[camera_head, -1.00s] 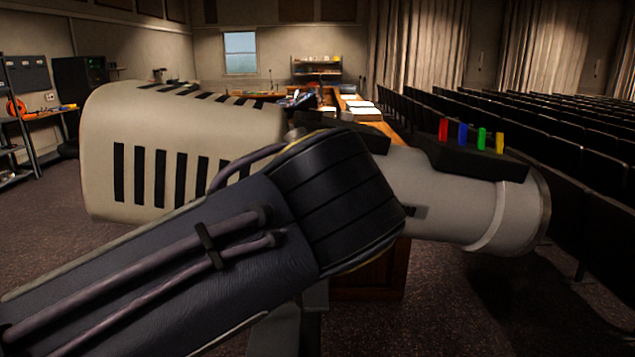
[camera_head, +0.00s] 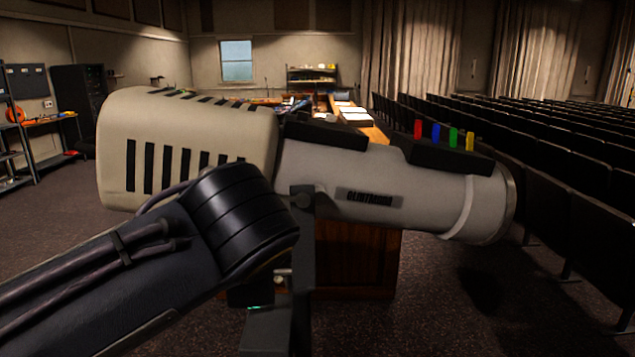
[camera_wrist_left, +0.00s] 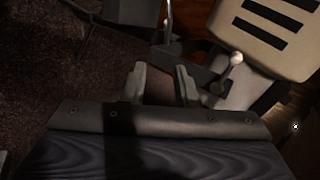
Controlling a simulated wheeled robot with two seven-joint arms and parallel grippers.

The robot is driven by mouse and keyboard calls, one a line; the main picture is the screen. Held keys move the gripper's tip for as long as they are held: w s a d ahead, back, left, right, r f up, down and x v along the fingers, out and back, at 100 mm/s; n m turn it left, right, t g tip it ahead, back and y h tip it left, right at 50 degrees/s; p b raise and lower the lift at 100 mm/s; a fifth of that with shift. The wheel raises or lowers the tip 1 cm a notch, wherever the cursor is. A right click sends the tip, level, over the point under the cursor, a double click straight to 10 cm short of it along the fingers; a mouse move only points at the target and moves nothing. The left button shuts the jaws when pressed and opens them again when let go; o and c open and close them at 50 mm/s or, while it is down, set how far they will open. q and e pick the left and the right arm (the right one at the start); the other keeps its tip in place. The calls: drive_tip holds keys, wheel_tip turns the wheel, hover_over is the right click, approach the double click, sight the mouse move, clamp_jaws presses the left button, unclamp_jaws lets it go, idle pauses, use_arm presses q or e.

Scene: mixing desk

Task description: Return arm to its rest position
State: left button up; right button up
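My left arm crosses the lower left of the head view, its dark elbow-like joint in front of a large beige and grey spotlight (camera_head: 200,130). The left gripper cannot be made out in the head view. In the left wrist view, the left gripper (camera_wrist_left: 160,72) has its two pale fingers apart, with nothing seen held between them. The spotlight's slotted beige housing (camera_wrist_left: 270,35) shows at the upper right there, beyond the fingers. A pale round knob (camera_wrist_left: 236,58) is near the right finger. My right arm and gripper are not in view.
The spotlight carries red, blue, green and yellow levers (camera_head: 454,137). A wooden desk (camera_head: 365,265) stands behind it. Rows of dark seats (camera_head: 570,210) fill the right. A shelf with an orange item (camera_head: 15,112) is at the far left. Carpet is clear at left.

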use_arm(q)
drive_tip(key=s+a+f+n+g+h, duration=0.1)
drive_tip(key=s+a+f+n+g, duration=0.15)
drive_tip(key=a+f, duration=0.4)
drive_tip(key=s+a+f+n+g+h, duration=0.1)
drive_tip(key=s+a+f+n+h, duration=0.15)
drive_tip(key=a+f+n, duration=0.35)
drive_tip(key=s+f+n+h, duration=0.2)
drive_tip(key=s+f+n, duration=0.7)
drive_tip(key=s+f, duration=0.3)
drive_tip(key=shift+d, duration=0.15)
drive_tip(key=shift+s, duration=0.1)
